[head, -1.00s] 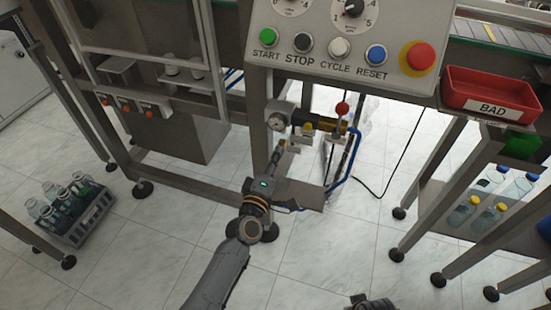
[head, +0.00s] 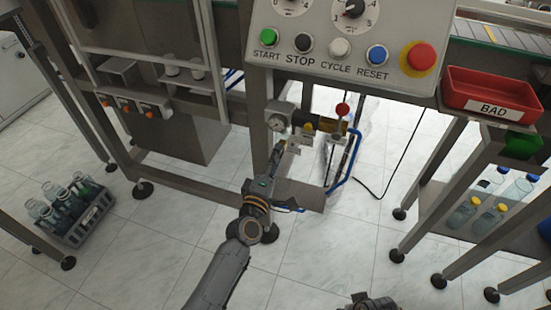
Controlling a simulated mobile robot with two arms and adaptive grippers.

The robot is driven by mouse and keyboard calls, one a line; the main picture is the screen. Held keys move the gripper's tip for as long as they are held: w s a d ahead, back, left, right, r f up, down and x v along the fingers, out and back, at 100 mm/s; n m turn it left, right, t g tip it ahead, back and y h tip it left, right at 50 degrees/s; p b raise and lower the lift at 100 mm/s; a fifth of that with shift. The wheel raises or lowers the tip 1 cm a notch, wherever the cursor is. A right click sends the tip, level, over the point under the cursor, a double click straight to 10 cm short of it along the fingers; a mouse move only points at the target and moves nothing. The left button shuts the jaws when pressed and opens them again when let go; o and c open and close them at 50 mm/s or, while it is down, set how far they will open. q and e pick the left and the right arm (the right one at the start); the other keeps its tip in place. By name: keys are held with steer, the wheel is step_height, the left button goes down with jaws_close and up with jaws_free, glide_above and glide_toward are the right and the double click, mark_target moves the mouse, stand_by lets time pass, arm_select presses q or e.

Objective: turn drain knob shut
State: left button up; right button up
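The air unit with a round gauge (head: 276,121) is fixed to the machine frame below the control panel. It has a yellow part (head: 307,128), a dark cylinder and a red ball-topped lever (head: 342,109). I cannot make out the drain knob for certain; the underside of the unit is small and partly behind my gripper. My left gripper (head: 281,147) reaches up to the unit's lower side, just below the gauge. Its fingertips are too small to tell whether they are open, shut or touching. Only a dark piece of my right gripper (head: 370,303) shows at the bottom edge.
The control panel (head: 320,25) overhangs the unit. A blue hose (head: 350,163) hangs to its right. A red BAD tray (head: 492,92) and a shelf with bottles stand at right. A bottle crate (head: 75,222) is on the floor at left. The front floor is clear.

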steer(key=shift+d, duration=0.1)
arm_select(q)
steer(key=v, duration=1.2)
steer(key=shift+f, duration=0.1)
